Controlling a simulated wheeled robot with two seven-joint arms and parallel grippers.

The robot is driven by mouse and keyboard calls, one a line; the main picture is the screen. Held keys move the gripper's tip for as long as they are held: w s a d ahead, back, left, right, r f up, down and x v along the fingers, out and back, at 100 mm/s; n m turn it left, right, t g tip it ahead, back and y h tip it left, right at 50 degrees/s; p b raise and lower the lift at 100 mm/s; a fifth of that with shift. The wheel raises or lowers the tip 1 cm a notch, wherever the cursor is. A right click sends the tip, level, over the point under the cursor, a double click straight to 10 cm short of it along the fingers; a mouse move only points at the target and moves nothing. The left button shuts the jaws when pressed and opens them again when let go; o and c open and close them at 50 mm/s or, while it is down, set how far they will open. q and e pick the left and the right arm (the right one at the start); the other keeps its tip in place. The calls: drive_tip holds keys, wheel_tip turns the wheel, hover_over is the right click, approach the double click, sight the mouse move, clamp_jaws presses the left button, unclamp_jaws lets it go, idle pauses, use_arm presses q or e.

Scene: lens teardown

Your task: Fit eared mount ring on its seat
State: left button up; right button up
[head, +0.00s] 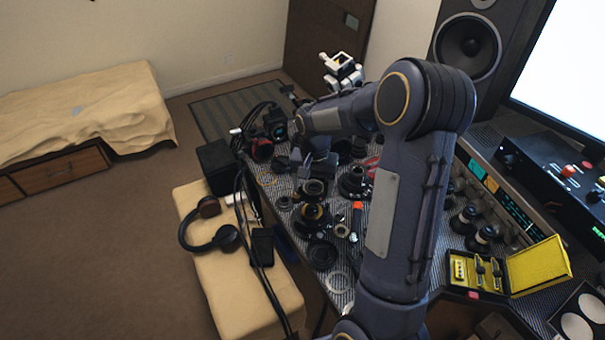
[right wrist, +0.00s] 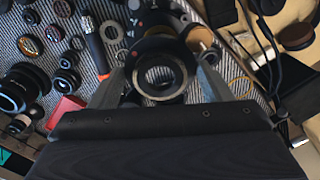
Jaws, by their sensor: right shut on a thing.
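My right gripper (right wrist: 165,72) is shut on a black ring (right wrist: 150,48), the eared mount ring, in the right wrist view. Its fingers grip it from both sides, and a grey inner rim shows around its open centre. Its ears cannot be made out clearly. In the head view my right gripper (head: 317,178) points down above a dark lens body with a brass-coloured part (head: 313,214). A brass-coloured edge (right wrist: 202,40) shows beyond the held ring in the wrist view. The seat is mostly hidden, and I cannot tell whether the ring touches it. My left gripper is out of view.
Several loose rings and lens parts crowd the striped mat, including a pale ring (head: 338,282) and a black ring (head: 322,254). An orange-handled tool (right wrist: 98,52) lies beside the held ring. Headphones (head: 212,236) rest on the bench at left; a yellow case (head: 538,266) stands at right.

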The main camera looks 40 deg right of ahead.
sight(312, 208)
drive_tip(key=shift+w, duration=0.15)
drive_tip(key=shift+f, duration=0.25)
drive_tip(key=shift+f+b, duration=0.25)
drive_tip(key=shift+b, duration=0.2)
drive_tip(key=shift+f+b, duration=2.35)
drive_tip(key=shift+f, duration=0.8)
drive_tip(key=shift+a+f, duration=0.1)
drive_tip(key=shift+f, duration=0.15)
drive_tip(key=shift+r, duration=0.25)
drive_tip(key=shift+m, duration=0.3)
